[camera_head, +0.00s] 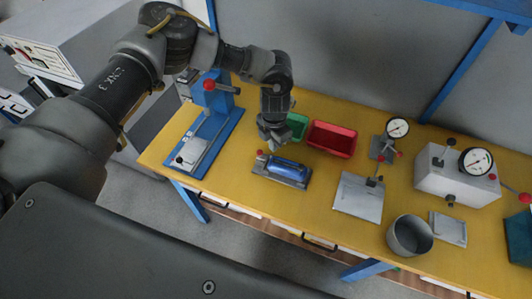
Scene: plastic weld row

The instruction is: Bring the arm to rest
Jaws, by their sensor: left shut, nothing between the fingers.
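My left arm comes in from the left and reaches over the yellow workbench (330,227). My left gripper (272,146) points down, shut and empty, above the back edge of a grey fixture (264,173) that holds a blue part (287,167). I cannot tell whether the fingertips touch the fixture. My right gripper is not in view.
A green bin (299,125) and a red bin (332,139) stand behind the gripper. A blue press (213,122) is on the left. Gauges, a grey plate (358,198), a white box (455,180) and a metal cup (409,236) stand to the right.

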